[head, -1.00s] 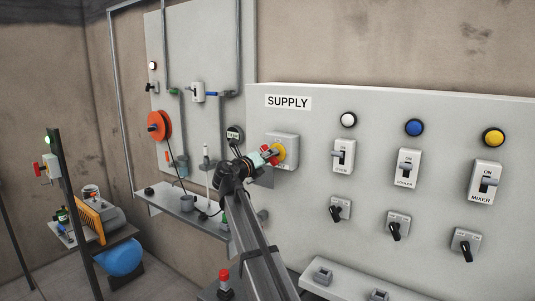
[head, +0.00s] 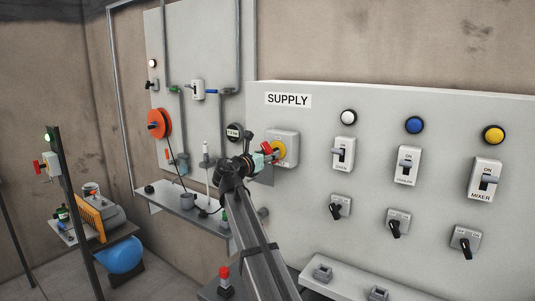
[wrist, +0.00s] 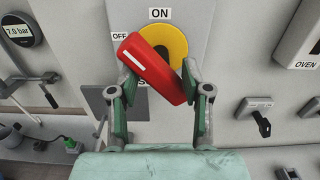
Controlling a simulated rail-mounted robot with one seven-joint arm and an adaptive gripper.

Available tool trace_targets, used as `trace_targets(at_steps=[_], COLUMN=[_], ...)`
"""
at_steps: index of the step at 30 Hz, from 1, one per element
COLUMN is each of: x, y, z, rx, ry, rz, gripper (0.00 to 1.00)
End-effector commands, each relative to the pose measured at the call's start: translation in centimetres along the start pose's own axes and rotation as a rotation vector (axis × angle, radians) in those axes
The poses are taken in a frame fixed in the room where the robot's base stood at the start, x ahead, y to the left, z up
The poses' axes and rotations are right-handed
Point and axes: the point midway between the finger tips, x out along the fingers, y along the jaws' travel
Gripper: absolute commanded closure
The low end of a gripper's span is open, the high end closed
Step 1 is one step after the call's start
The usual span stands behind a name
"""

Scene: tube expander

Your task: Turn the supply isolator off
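The supply isolator (head: 287,143) is a grey box with a red handle on a yellow disc (wrist: 168,40) under the SUPPLY sign. In the wrist view the red handle (wrist: 156,70) lies slantwise, its white-striped upper-left end next to the OFF label (wrist: 119,37). The ON label (wrist: 160,13) is above the disc. In the head view my gripper (head: 262,160) hides part of the isolator's lower left.
A round gauge (head: 234,132) is left of the isolator. The OVEN switch (head: 343,153), cooler switch and MIXER switch (head: 485,180) are to the right, with black rotary knobs (head: 395,227) below. A shelf (head: 185,208) juts out at lower left.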

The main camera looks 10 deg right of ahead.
Motion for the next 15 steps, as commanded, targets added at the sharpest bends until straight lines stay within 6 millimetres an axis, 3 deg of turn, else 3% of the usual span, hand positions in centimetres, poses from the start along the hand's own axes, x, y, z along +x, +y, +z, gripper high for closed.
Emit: trace_targets(at_steps=[15], x=[2.4], y=[0.0], z=[0.1], rx=[-0.002], ry=[0.0], rz=[0.0], gripper=[0.52])
